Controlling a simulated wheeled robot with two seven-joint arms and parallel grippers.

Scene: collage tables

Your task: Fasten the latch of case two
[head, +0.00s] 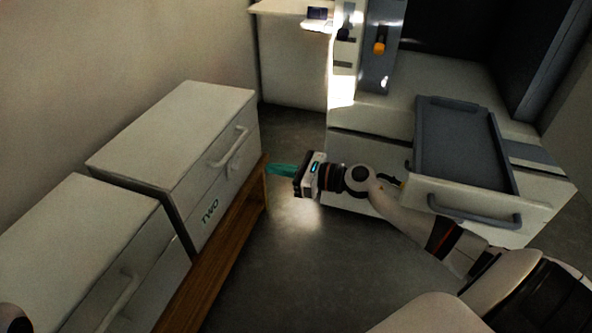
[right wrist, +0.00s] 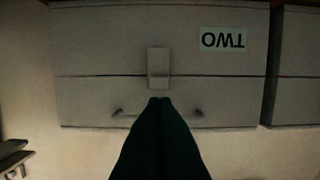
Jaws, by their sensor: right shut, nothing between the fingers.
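Case two (head: 190,130) is a white box on a wooden bench, marked TWO on its front; the lid looks closed. A bar handle (head: 229,147) is on the lid's front. The latch (head: 233,165) is a small pale plate below the handle. In the right wrist view, upside down, the latch (right wrist: 158,62) crosses the seam between lid and body. My right gripper (head: 268,169) has teal fingers, shut and empty, pointing at the case front. Its fingertips (right wrist: 160,101) show at the latch's lid-side end; I cannot tell whether they touch. My left gripper is not in view.
Another white case (head: 85,250) with a handle stands nearer on the wooden bench (head: 215,255). At right is a white cabinet with an open drawer (head: 470,214) and a dark grey tray (head: 465,150). The grey floor (head: 300,270) between is clear.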

